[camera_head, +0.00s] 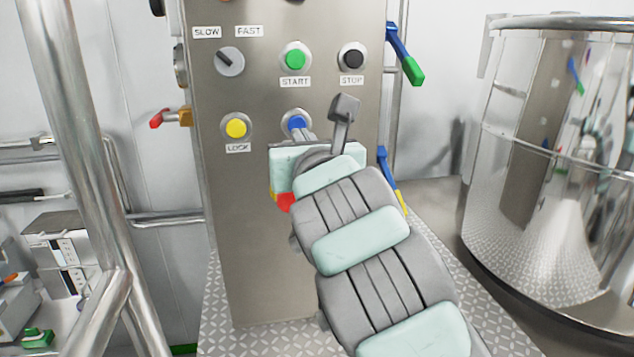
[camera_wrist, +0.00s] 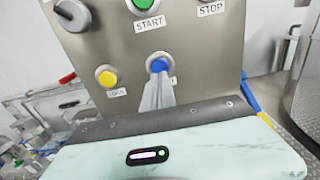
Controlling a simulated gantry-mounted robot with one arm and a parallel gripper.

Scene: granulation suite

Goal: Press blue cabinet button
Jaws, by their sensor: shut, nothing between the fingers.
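The blue button (camera_head: 296,120) is on the front of the steel cabinet (camera_head: 262,250), below the green START button and right of the yellow LOCK button. It also shows in the wrist view (camera_wrist: 158,64), directly beyond my fingertips. My gripper (camera_head: 303,131) is shut and empty, with its fingers pointing at the blue button. The fingertips (camera_wrist: 157,82) overlap the button's lower part in both views. I cannot tell whether they touch it. The button's label is mostly hidden behind the fingers.
The green START button (camera_head: 295,58), black STOP button (camera_head: 352,57), yellow LOCK button (camera_head: 236,127) and SLOW/FAST knob (camera_head: 230,61) surround it. Coloured valve handles (camera_head: 405,55) stick out at the cabinet's right side. A large steel vessel (camera_head: 550,150) stands right; a steel post (camera_head: 75,140) stands left.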

